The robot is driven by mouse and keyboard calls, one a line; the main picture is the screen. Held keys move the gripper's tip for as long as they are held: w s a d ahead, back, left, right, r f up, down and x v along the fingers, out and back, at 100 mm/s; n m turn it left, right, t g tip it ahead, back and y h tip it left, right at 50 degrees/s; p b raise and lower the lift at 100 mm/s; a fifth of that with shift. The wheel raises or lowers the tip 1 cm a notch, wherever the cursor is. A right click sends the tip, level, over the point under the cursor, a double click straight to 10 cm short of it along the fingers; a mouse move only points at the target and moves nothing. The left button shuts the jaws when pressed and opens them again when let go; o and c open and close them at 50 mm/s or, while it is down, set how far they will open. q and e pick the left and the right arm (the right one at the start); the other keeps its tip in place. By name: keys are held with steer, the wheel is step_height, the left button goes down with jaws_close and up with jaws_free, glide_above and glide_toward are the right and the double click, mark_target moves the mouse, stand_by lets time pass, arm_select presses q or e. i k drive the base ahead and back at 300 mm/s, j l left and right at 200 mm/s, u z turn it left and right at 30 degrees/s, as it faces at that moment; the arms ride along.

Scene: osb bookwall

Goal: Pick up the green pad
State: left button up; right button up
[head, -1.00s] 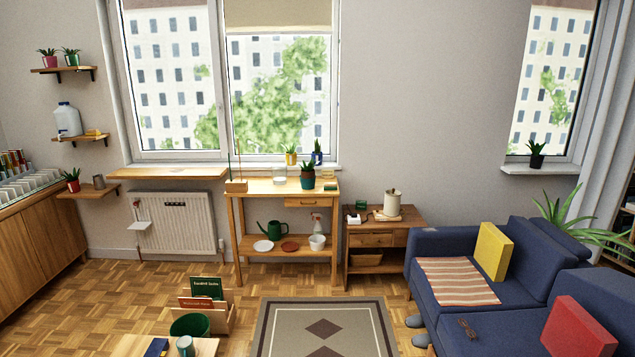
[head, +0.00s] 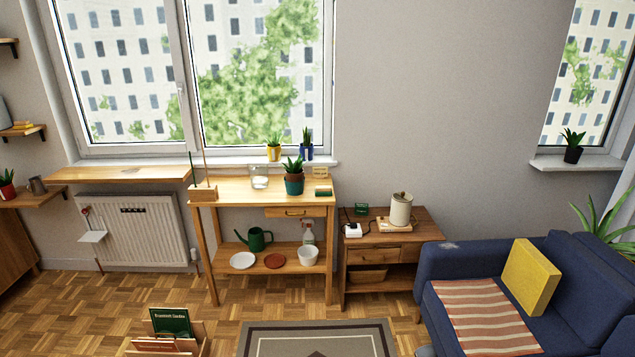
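A small flat green pad (head: 323,193) lies on the top of the wooden console table (head: 232,187), near its right end. It is just right of a potted plant in a teal and brown pot (head: 294,184). A small yellowish card or block (head: 320,172) is behind it. Another small dark green item (head: 361,209) is on the wooden side table to the right; it looks like a little card or box, too small to tell. Neither of my grippers is in view.
A blue sofa (head: 430,262) is at right, a book rack (head: 190,347) at front left. A patterned rug (head: 255,335) and open parquet lie before the console.

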mark_target(319, 190)
steer(key=i, duration=1.65)
steer(key=i+j, duration=0.15)
steer(key=i, duration=0.35)
steer(key=i+j, duration=0.15)
steer(key=i, duration=0.35)
steer(key=i+j+u, duration=0.1)
steer(key=i, duration=0.4)
steer(key=i+j+z, duration=0.25)
steer(key=i+j, duration=0.3)
